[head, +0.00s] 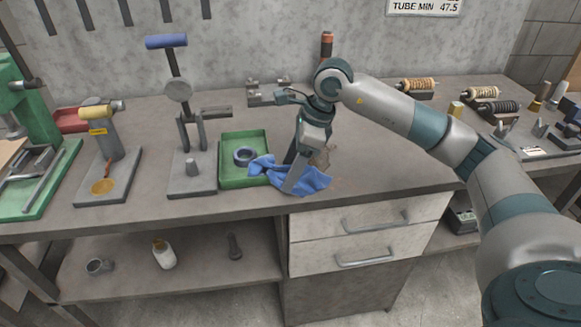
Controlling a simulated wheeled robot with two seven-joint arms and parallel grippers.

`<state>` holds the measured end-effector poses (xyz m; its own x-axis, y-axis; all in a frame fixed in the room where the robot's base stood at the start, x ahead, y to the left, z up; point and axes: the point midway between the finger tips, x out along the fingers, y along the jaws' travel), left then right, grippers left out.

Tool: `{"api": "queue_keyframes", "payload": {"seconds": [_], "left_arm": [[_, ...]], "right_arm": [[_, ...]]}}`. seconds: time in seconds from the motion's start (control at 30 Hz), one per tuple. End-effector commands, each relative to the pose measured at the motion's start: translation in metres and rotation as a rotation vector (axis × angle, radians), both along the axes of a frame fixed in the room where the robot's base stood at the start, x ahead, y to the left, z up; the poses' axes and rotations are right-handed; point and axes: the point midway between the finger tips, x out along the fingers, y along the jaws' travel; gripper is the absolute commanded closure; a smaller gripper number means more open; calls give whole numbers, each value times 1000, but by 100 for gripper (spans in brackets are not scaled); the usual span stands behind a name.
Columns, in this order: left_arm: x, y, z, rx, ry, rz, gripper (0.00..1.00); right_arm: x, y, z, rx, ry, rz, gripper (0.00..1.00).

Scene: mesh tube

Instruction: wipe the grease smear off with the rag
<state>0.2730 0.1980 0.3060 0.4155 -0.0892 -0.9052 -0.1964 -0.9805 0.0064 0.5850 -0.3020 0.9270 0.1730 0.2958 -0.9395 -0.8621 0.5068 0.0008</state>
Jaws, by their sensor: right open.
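The blue rag (316,181) lies crumpled on the workbench near its front edge. Its left end drapes over the right rim of the green tray (230,182). My right gripper (291,182) points down at the rag, open, with its fingers over or against the cloth; whether they touch it is hard to tell. A brownish patch (322,157), perhaps the grease smear, shows on the bench just behind the rag and right of the gripper. The gripper and rag may hide part of it. My left gripper is not in view.
A dark ring (245,156) sits in the tray. A grey press stand (192,172) is left of the tray, and a small metal fixture (268,92) stands behind. Spools (416,85) are at the back right. The bench right of the rag is clear, above drawers (375,219).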

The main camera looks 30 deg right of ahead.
Motion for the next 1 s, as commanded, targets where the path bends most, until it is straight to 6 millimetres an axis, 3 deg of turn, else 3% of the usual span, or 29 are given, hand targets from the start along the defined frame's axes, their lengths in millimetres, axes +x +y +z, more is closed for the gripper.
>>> {"api": "queue_keyframes", "payload": {"seconds": [0.27, 0.7, 1.0], "left_arm": [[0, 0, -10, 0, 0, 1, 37], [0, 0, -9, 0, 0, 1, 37], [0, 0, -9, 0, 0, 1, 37]], "right_arm": [[0, 0, -11, 0, 0, 0, 40], [0, 0, -10, -1, 1, 0, 98], [0, 0, -10, -1, 1, 0, 100]]}}
